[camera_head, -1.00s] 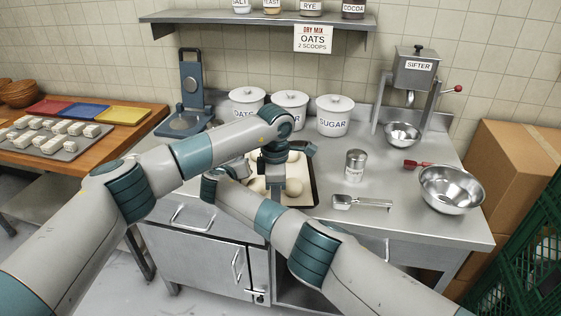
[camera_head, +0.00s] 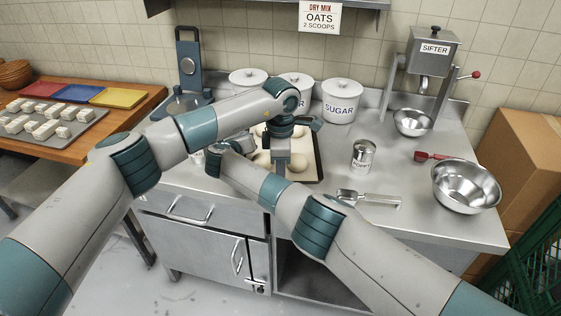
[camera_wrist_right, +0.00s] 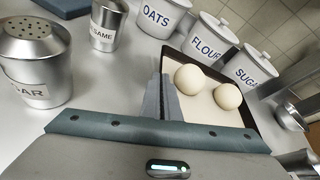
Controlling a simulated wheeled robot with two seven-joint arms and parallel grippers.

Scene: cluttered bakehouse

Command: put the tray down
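The tray (camera_head: 318,160) is dark-rimmed with a pale lining and holds several round dough balls (camera_head: 297,165). It is at the middle of the steel counter, in front of the white canisters; I cannot tell whether it touches the counter. In the right wrist view, my right gripper (camera_wrist_right: 164,88) has its fingers together at the tray's left rim, with two dough balls (camera_wrist_right: 228,96) beyond.
The poppy tin (camera_head: 363,156), scoop (camera_head: 368,199) and steel bowl (camera_head: 466,187) stand to the right. Canisters (camera_head: 341,101) line the back. In the wrist view, a shaker (camera_wrist_right: 35,62) and sesame tin (camera_wrist_right: 106,25) are left of the tray. Bare counter lies between tray and poppy tin.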

